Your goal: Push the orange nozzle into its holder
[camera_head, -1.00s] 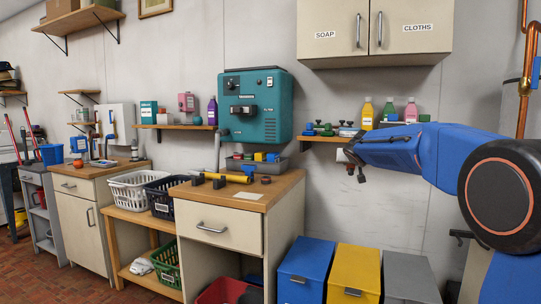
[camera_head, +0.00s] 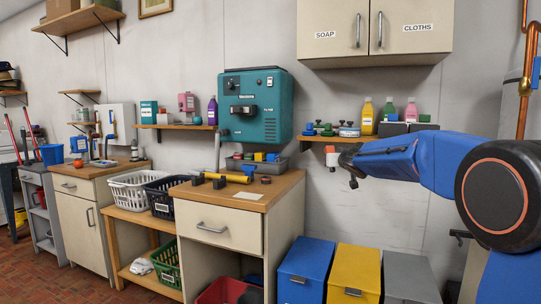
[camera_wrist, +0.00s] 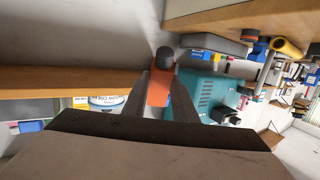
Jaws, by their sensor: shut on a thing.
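The orange nozzle (camera_wrist: 158,94) is clamped between the two dark fingers of my gripper (camera_wrist: 163,80) in the wrist view. A dark rounded end shows beyond its orange part. In the head view the nozzle (camera_head: 331,158) shows as a small orange and pale piece at the left tip of my gripper (camera_head: 344,162). It is in the air just in front of and below the right wall shelf. I cannot make out the nozzle's holder for certain in either view.
The right wall shelf (camera_head: 310,138) carries several bottles, knobs and tins close above my gripper. A teal machine (camera_head: 255,105) hangs left of it. A wooden-topped cabinet (camera_head: 222,199) stands below left. Lidded bins (camera_head: 354,272) stand below. A wall cabinet (camera_head: 375,28) hangs above.

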